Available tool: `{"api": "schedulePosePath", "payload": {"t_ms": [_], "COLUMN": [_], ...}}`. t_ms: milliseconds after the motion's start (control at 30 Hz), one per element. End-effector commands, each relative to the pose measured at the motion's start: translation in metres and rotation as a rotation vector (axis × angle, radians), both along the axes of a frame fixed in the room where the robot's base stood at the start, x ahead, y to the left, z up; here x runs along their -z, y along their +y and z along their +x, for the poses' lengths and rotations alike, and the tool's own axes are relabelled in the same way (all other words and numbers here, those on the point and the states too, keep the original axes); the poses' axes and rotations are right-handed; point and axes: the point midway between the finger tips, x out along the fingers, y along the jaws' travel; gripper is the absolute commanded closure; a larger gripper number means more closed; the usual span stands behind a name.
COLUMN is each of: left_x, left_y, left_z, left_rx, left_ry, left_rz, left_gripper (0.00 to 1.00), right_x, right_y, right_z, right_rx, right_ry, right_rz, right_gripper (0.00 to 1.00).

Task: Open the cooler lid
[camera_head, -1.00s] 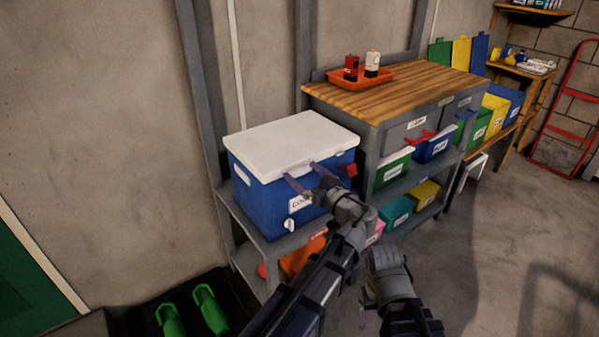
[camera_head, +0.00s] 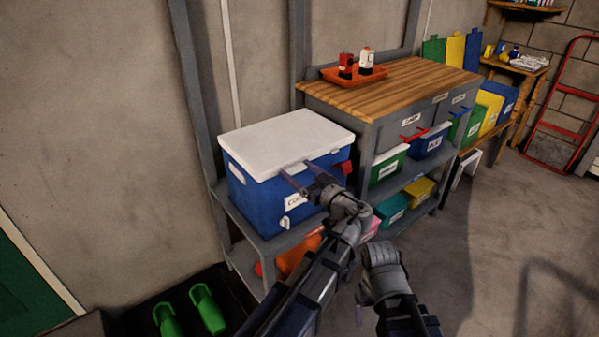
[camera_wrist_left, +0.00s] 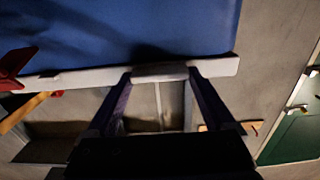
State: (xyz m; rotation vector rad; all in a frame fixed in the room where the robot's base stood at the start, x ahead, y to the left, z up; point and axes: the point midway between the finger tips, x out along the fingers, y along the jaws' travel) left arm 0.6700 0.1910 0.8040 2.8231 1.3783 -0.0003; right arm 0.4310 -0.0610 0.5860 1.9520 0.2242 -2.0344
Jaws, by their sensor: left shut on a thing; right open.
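The blue cooler (camera_head: 252,196) stands on a grey shelf. Its white lid (camera_head: 285,137) lies flat and closed. My left gripper (camera_head: 294,169) is at the lid's front edge, one finger on each side of a white tab there. In the left wrist view the fingers are shut on this lid tab (camera_wrist_left: 160,72), with the blue cooler front (camera_wrist_left: 130,30) beyond. My right gripper (camera_head: 361,306) is open and empty, low in front of the shelves; its fingers show only in part.
The grey shelf (camera_head: 230,212) ends just in front of the cooler. A wood-topped workbench (camera_head: 400,83) with an orange tray (camera_head: 352,76) stands to the right. A red flap (camera_head: 346,168) is at the cooler's right side. Open floor (camera_head: 500,240) lies to the right.

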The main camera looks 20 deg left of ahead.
Motion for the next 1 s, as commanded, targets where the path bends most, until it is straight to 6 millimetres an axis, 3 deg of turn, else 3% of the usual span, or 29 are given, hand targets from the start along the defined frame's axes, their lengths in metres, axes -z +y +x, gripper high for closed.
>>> {"api": "schedulePosePath", "payload": {"t_ms": [200,367,567,1000], "left_x": [-0.002,-0.011,-0.036,-0.097], "left_y": [0.0,0.001,0.003,0.014], "left_z": [0.0,0.001,0.002,0.011], "left_rx": [0.0,-0.001,-0.002,-0.004], "left_ry": [0.001,0.013,0.05,0.177], "left_rz": [-0.002,-0.017,-0.065,-0.227], "left_gripper": [1.0,1.0,1.0,1.0], "right_x": [-0.002,-0.016,-0.054,-0.159], "right_y": [0.0,0.0,0.001,0.001], "right_z": [0.0,0.0,0.0,-0.001], "right_rx": [0.0,0.0,0.001,0.002], "right_ry": [0.0,0.0,0.001,0.002], "right_rz": [0.0,0.001,0.004,0.007], "right_gripper": [0.2,0.2,0.2,0.2]}}
